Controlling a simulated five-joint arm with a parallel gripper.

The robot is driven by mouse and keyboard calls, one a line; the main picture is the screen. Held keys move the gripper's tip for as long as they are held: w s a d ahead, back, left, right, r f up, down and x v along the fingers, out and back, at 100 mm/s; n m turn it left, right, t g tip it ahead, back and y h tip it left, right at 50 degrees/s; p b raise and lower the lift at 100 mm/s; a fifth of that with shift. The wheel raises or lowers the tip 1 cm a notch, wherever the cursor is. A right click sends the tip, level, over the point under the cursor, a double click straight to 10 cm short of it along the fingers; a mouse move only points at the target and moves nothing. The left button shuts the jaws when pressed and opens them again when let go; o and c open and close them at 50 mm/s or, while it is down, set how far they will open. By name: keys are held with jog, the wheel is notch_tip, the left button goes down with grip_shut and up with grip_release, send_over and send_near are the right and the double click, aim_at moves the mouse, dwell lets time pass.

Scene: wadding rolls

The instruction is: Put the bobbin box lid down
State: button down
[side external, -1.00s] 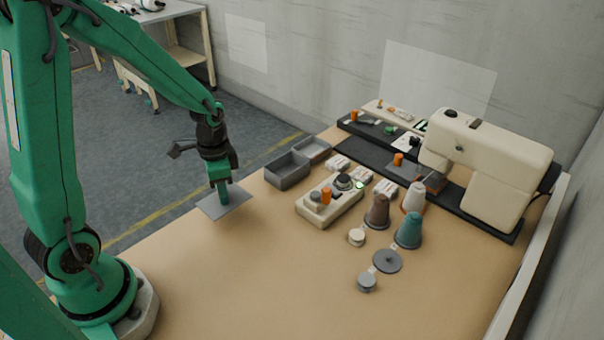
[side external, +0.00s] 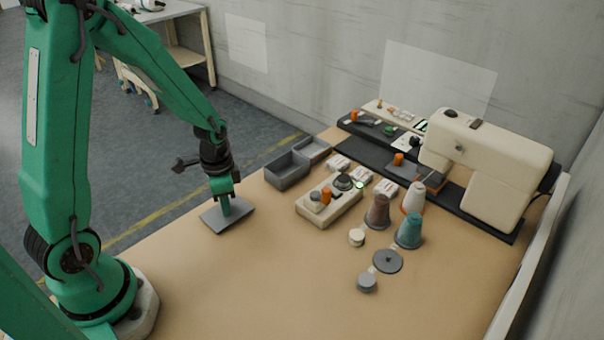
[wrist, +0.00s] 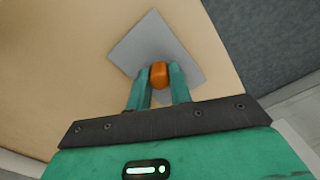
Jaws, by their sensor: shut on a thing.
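The bobbin box lid is a flat grey square plate (side external: 238,221) with an orange knob (wrist: 159,72), near the table's left edge in the side view. My gripper (side external: 226,208) points down over the lid. In the wrist view my gripper (wrist: 160,78) is shut on the knob, one finger on each side, and the grey plate (wrist: 150,42) spreads beneath the fingers. The lid is at or just above the tabletop; I cannot tell if it touches. The open grey bobbin box (side external: 287,172) stands behind it, to the right, uncovered.
A cream block with knobs (side external: 332,203) stands right of the box. Brown (side external: 377,212) and teal (side external: 408,231) cones, a grey disc (side external: 387,261) and a sewing machine (side external: 490,150) are further right. The table front (side external: 260,290) is clear.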

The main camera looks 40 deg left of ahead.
jog(key=shift+f, duration=0.1)
jog(key=c, duration=1.3)
grip_release()
jog(key=shift+o, duration=0.2)
notch_tip(320, 180, up, 12)
jog(key=shift+r, duration=0.2)
jog(key=s+d+r+n+t, duration=0.5)
jog(key=s+r, duration=0.4)
jog(key=r, duration=0.2)
jog(key=shift+s+d+t, duration=0.3)
jog(key=shift+d+t, duration=0.1)
jog(key=shift+d, duration=0.1)
